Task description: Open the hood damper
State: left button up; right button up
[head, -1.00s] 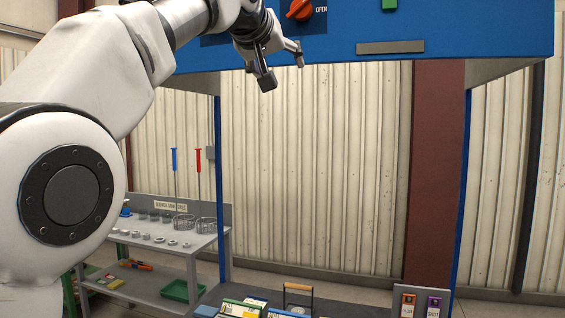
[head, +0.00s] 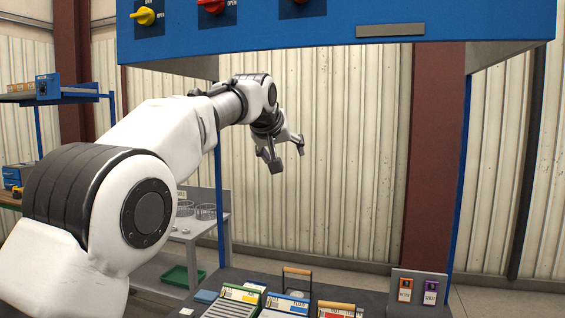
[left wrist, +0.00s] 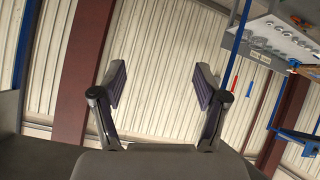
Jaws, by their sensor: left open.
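The blue hood (head: 440,20) spans the top of the head view. Its front carries a yellow knob (head: 146,16), a red knob (head: 212,4) marked OPEN, and a third knob (head: 298,1) cut off by the top edge. I cannot tell which one is the damper's, as no damper label is readable. My left gripper (head: 286,158) is open and empty, well below the hood's lower edge in the picture and apart from the knobs. Its spread fingers show in the left wrist view (left wrist: 160,88) with nothing between them. My right gripper is out of view.
A dark bench below holds several labelled boxes (head: 232,300) and a stand with orange and purple tags (head: 418,288). A grey rack with a green tray (head: 183,276) is behind my left arm. A blue post (head: 461,190) and maroon column (head: 432,150) stand right.

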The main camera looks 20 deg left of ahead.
pick_arm(q)
jog(key=shift+w+a+f, duration=0.1)
jog(key=shift+w+f, duration=0.05)
jog(key=shift+f, duration=0.4)
jog(key=shift+w+f, duration=0.1)
jog(key=shift+f, duration=0.45)
